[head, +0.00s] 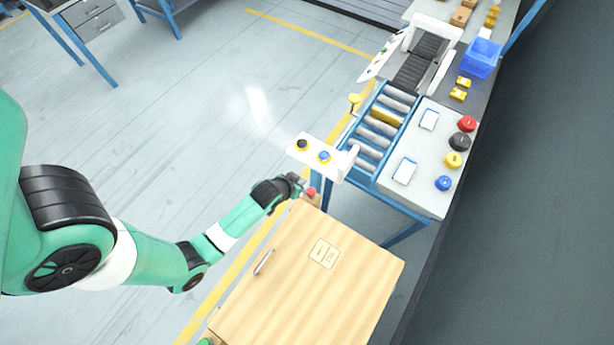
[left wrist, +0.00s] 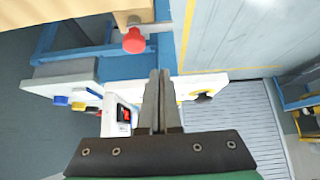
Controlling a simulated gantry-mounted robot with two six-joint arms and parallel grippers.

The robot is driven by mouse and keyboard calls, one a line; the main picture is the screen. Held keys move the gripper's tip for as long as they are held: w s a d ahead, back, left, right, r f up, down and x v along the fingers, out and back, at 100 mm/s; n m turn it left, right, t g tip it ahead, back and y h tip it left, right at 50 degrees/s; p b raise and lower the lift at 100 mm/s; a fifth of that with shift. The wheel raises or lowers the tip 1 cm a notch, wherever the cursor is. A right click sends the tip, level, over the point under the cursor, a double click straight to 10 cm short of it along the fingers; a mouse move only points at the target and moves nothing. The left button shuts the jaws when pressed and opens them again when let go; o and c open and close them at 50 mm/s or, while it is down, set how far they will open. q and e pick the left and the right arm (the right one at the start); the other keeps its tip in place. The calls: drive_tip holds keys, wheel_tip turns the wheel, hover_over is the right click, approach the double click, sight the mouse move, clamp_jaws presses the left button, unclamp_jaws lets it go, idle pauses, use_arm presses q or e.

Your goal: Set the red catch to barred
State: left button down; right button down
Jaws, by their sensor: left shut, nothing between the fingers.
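The red catch (head: 311,192) is a small red knob at the far corner of a light wooden cabinet (head: 365,285). In the left wrist view the red catch (left wrist: 134,41) shows larger, with a grey metal bar beside it and the wooden edge (left wrist: 120,15) above. My left gripper (head: 299,182) is close beside the catch, on its left in the head view. In the left wrist view my left gripper (left wrist: 161,75) has its fingers together and empty, pointing just right of the knob. I cannot tell whether they touch it. My right gripper is not in view.
A white panel (head: 330,168) with black and blue knobs stands just beyond the gripper. A roller conveyor (head: 371,137) and a bench top (head: 441,195) with several coloured buttons lie beyond it. The cabinet has a handle (head: 264,262) and a label.

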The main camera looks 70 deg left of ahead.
sight(306, 190)
use_arm(q)
drive_tip(key=shift+w+a+f+b, duration=0.25)
drive_tip(key=shift+f+b, duration=0.25)
drive_tip(key=shift+f, duration=0.75)
drive_tip(key=shift+w+a+f+b, duration=0.2)
drive_tip(key=shift+w+f+b, duration=0.25)
drive_tip(key=shift+f, duration=0.85)
drive_tip(key=shift+w+a+f+b, duration=0.25)
drive_tip(key=shift+f+b, duration=0.25)
drive_tip(key=shift+f, duration=0.75)
drive_tip(key=shift+d, duration=0.1)
